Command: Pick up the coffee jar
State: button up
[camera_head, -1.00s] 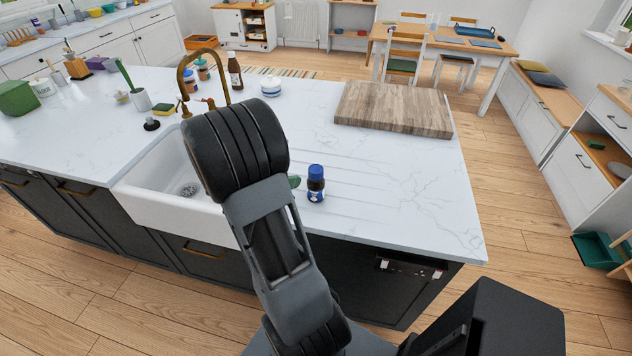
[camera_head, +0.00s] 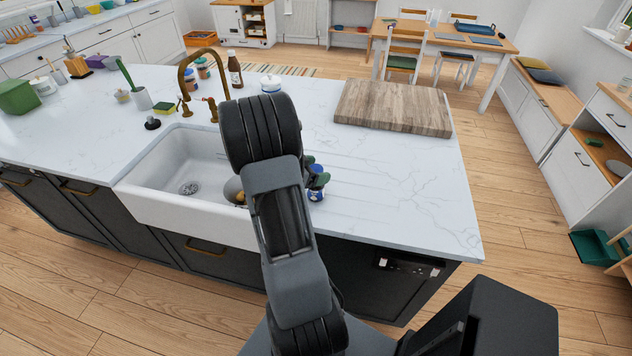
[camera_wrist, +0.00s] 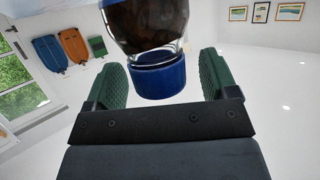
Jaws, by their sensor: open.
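The coffee jar (camera_head: 316,195) stands upright on the white worktop to the right of the sink. It has a clear, dark-filled body and a blue lid, which shows large in the wrist view (camera_wrist: 158,78). My gripper (camera_head: 317,174) is at the jar in the head view, its green fingers at the jar's upper part. In the wrist view my gripper (camera_wrist: 160,72) is open, with one finger on each side of the lid and visible gaps between. The jar's base is out of the wrist view, and my fingers partly hide the jar in the head view.
The sink (camera_head: 155,205) with its brass tap (camera_head: 183,80) lies left of my arm. A wooden board (camera_head: 393,107) lies behind and right of the jar. A white lidded pot (camera_head: 270,84) and a brown bottle (camera_head: 235,72) stand farther back. The worktop right of the jar is clear.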

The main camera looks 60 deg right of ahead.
jog(key=shift+c, duration=0.4)
jog(key=c, duration=1.3)
